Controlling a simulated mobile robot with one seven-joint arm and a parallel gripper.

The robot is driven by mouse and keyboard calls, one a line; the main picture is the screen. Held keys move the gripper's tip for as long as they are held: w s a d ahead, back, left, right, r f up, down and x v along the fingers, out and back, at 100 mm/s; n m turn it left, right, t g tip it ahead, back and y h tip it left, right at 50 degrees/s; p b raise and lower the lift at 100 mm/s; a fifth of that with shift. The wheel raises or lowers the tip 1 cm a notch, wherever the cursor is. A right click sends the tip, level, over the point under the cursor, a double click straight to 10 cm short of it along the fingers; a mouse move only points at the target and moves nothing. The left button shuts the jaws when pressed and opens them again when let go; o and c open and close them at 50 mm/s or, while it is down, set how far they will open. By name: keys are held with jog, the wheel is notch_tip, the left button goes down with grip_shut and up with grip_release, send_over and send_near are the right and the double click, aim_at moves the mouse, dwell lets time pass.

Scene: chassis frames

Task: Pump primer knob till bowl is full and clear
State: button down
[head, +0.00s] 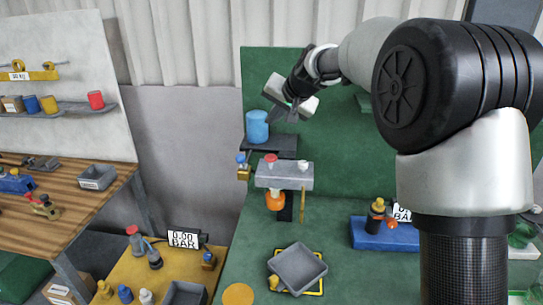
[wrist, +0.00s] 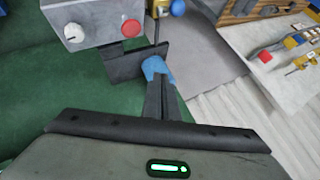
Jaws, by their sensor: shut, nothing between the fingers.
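A grey block (head: 285,176) stands out from the green panel, with a red knob (head: 270,158) and a white knob (head: 302,164) on top. I cannot tell for certain which is the primer knob. An orange bowl-like part (head: 275,201) hangs under the block's left side; its fill and clarity are too small to tell. The wrist view also shows the block (wrist: 95,18), the red knob (wrist: 131,28) and the white knob (wrist: 73,33). My gripper (head: 283,118) is shut and empty, above the block and apart from both knobs. Its fingers show in the wrist view (wrist: 160,88).
A blue cylinder (head: 257,124) stands on a dark shelf (head: 262,143) just below my gripper; the fingers partly cover it in the wrist view (wrist: 156,67). A grey tray (head: 297,268) lies below the block. A blue fixture (head: 378,236) is at right.

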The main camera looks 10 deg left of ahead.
jog(key=shift+f, duration=0.1)
jog(key=b, duration=0.4)
send_over(270, 156)
jog(key=s+d, duration=0.1)
notch_tip(270, 156, down, 8)
jog(key=shift+s, duration=0.15)
jog(key=shift+f+b, duration=0.35)
jog(key=shift+b, duration=0.05)
dwell(1.5)
jog(key=shift+f+b, duration=0.4)
jog(key=shift+b, duration=0.05)
jog(key=shift+f+b, duration=0.85)
jog(key=shift+f, duration=0.25)
dwell(0.7)
jog(key=shift+r, duration=0.15)
jog(key=shift+r+p, duration=1.05)
jog(key=shift+r, duration=0.3)
